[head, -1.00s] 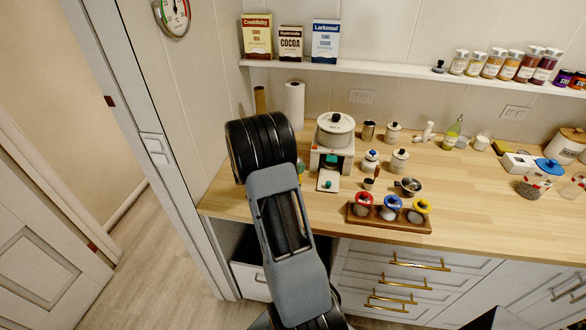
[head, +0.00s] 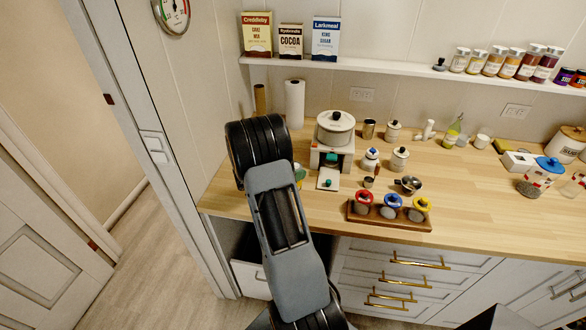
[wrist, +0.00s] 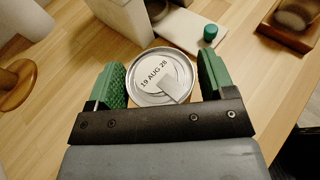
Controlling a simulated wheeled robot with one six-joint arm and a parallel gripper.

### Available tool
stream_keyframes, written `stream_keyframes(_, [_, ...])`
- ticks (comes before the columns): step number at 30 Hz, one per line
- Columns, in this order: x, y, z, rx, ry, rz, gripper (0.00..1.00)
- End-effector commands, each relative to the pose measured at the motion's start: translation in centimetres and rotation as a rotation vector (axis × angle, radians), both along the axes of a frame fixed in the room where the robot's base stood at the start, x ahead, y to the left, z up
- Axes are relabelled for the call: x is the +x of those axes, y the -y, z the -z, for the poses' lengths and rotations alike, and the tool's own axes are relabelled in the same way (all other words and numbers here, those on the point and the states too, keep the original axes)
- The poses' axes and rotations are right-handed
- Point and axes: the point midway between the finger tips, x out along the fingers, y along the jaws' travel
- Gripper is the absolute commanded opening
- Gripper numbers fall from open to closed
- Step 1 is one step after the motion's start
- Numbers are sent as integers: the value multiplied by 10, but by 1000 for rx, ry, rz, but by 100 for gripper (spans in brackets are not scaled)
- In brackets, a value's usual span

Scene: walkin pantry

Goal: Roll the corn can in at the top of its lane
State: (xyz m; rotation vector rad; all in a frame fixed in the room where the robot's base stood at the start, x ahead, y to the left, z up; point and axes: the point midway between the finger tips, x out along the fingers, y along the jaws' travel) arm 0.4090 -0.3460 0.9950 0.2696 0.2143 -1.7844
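A can (wrist: 150,74) with a silver lid and pull tab stands between my gripper's green pads in the wrist view. Its lid reads "19 AUG 26"; its side label is hidden there. My gripper (wrist: 163,80) has a pad against each side of the can, with no clear gap. In the head view my arm hides most of the gripper; a small green and yellow patch (head: 300,172) shows beside it, perhaps the can. I cannot make out a can lane for certain in either view.
Right of my arm, a lidded pot (head: 335,129) sits on a white stand (head: 330,158), with a white plate (head: 328,179) in front. A wooden rack (head: 388,217) holds jars at the counter's front. A paper roll (head: 295,104) stands behind. The counter (head: 470,190) is bare right of centre.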

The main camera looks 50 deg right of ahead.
Motion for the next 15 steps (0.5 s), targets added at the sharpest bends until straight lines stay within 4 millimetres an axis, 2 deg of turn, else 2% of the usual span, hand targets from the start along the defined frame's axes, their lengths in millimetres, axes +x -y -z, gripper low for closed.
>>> stream_keyframes(4, [0, 0, 0, 0, 0, 0, 88])
stream_keyframes(15, [0, 0, -1, 0, 0, 0, 88])
